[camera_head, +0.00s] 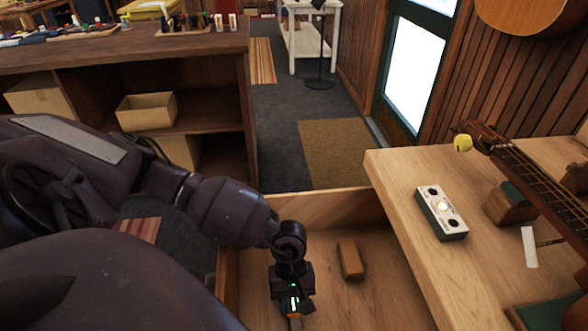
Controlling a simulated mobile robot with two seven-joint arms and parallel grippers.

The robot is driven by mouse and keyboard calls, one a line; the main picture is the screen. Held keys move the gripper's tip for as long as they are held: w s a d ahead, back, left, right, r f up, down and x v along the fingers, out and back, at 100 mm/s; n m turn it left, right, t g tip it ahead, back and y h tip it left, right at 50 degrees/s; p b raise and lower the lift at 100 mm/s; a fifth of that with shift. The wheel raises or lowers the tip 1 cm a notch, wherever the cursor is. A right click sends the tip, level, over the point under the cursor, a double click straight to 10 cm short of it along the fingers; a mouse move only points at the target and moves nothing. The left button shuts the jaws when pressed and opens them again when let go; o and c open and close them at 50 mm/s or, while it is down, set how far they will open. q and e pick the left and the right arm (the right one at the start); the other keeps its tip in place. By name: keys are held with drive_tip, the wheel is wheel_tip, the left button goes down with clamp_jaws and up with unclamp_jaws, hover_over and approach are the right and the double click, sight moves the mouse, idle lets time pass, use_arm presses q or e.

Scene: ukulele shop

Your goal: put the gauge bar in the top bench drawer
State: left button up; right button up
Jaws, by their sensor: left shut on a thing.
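The top bench drawer (358,207) is pulled open beside the bench top. A small brown wooden block (351,259) lies on its floor. My left gripper (294,312) reaches down over the drawer from the left, to the left of the block. It is shut on a narrow thing, taken as the gauge bar (296,324), of which only a small end shows at the bottom edge of the picture. Whether the bar touches the drawer floor cannot be told. My right gripper is out of view.
On the bench top (400,180) are a silver pedal-like box (442,213), a stringed instrument neck (535,185) on a neck rest (508,203), and a white strip (529,247). A dark wooden shelf counter (120,50) stands at the left. The drawer floor right of the block is clear.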

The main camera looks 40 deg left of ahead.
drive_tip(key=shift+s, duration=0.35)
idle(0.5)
use_arm(q)
drive_tip(key=o, duration=1)
drive_tip(key=shift+o, duration=0.6)
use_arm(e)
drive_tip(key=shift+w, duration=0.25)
use_arm(q)
drive_tip(key=shift+o, duration=0.4)
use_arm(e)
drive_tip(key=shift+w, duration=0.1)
use_arm(q)
drive_tip(key=shift+o, duration=1)
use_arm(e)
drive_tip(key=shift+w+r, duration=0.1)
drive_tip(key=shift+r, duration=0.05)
use_arm(q)
drive_tip(key=shift+r, duration=0.15)
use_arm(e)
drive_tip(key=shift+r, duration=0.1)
